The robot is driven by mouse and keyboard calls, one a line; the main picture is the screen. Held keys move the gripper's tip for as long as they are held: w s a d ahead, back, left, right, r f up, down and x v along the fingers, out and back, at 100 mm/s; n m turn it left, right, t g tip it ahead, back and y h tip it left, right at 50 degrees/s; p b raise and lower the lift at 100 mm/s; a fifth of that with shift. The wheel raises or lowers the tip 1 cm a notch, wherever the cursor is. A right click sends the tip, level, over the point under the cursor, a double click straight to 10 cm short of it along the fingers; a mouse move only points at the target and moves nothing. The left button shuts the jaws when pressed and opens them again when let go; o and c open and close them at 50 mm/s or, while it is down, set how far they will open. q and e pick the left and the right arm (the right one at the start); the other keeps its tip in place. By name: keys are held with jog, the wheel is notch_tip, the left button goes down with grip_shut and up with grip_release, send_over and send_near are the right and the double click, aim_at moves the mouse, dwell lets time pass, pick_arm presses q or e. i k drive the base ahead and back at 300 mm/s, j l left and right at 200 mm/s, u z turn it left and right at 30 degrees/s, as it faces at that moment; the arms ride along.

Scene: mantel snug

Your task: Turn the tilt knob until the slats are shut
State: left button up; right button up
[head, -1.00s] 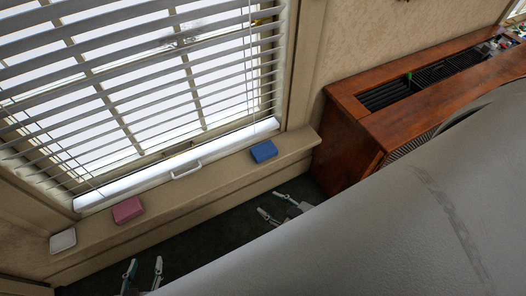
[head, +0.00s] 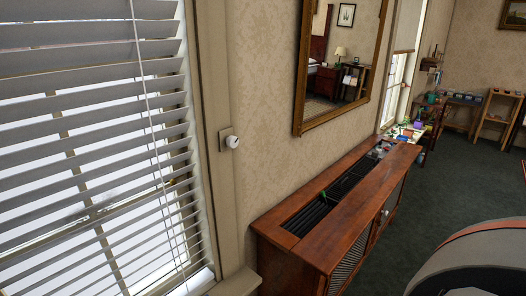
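The tilt knob (head: 233,142) is a small white round knob on a beige plate, fixed to the window frame's right side in the head view. The blind's slats (head: 95,130) hang over the window at the left. They are tilted open, with bright daylight showing between them. A thin white cord (head: 150,120) hangs down in front of the slats. Neither of my grippers is in view.
A long reddish-brown wooden cabinet (head: 345,205) with dark slots in its top stands along the wall right of the window. A framed mirror (head: 342,60) hangs above it. Small colourful items (head: 405,133) lie at its far end. Dark green carpet (head: 455,180) is open to the right.

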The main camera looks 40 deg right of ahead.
aim_at(232, 141)
jog(key=z, duration=0.85)
